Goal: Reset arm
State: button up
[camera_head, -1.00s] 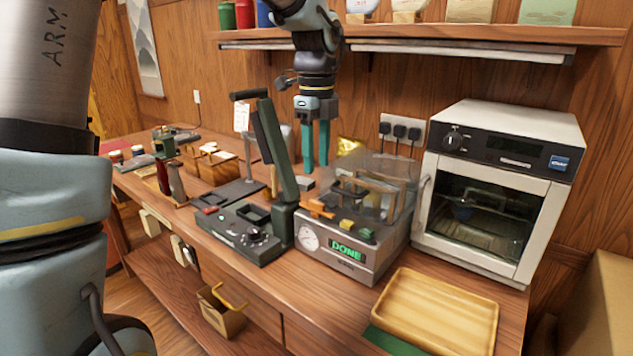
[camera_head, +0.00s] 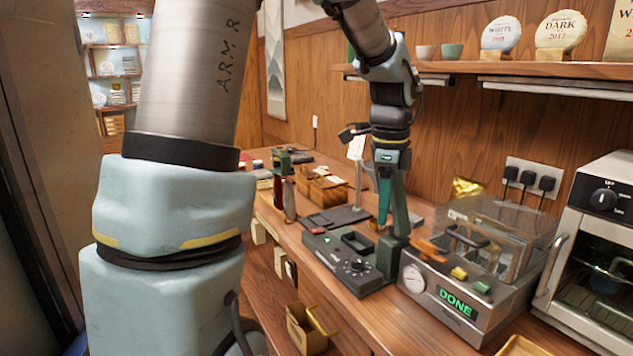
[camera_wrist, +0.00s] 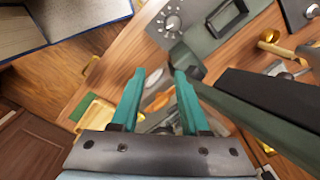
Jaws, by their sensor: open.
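My gripper (camera_head: 390,215) hangs from my arm over the bench, fingers pointing down. In the head view it overlaps the dark lever press (camera_head: 350,262), whose upright is partly hidden behind it. In the wrist view my gripper (camera_wrist: 160,75) has its two teal fingers apart with nothing held between them. The press's dark lever arm (camera_wrist: 250,105) passes close beside the right finger; I cannot tell whether they touch.
The sealing machine (camera_head: 440,305) with a clear cover reads DONE, right of the press. A white oven (camera_head: 590,240) stands farther right. A shelf (camera_head: 470,66) with cups and tea cakes is above. The wooden tray (camera_head: 522,346) shows at the bottom edge.

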jog(key=s+a+f+n, duration=0.2)
jog(key=a+n, duration=0.5)
jog(key=s+a+f+n, duration=0.2)
jog(key=a+f+n, duration=0.1)
jog(key=a+n, duration=0.4)
jog(key=s+a+f+n+t, duration=0.1)
jog(key=s+a+f+n, duration=0.1)
jog(key=a+n, duration=0.5)
jog(key=shift+s+a+f, duration=0.15)
jog(key=shift+a+f, duration=0.2)
jog(key=shift+f, duration=0.25)
